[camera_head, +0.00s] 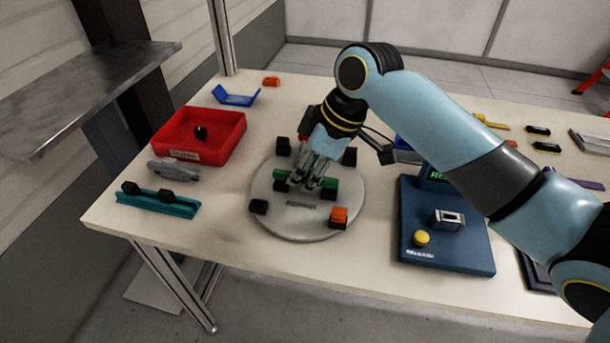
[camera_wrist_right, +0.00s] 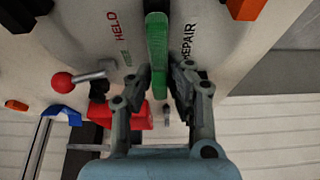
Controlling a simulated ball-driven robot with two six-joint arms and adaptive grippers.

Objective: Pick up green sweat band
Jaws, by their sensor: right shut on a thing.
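The green sweat band (camera_head: 329,183) is a short green bar over the round grey plate (camera_head: 290,222). In the right wrist view the green sweat band (camera_wrist_right: 157,38) runs lengthwise between the fingertips. My right gripper (camera_head: 306,178) reaches down from above and is shut on it near its middle; the fingers (camera_wrist_right: 160,78) press on both sides in the wrist view. The fingers hide part of the band in the head view. I cannot tell whether the band touches the plate. My left gripper is not in view.
Black blocks and an orange-topped block (camera_head: 339,216) stand around the plate. A red tray (camera_head: 225,152), grey piece (camera_head: 174,170) and teal rack (camera_head: 150,205) lie left. A dark blue device (camera_head: 450,252) with a yellow button stands right. The front table strip is clear.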

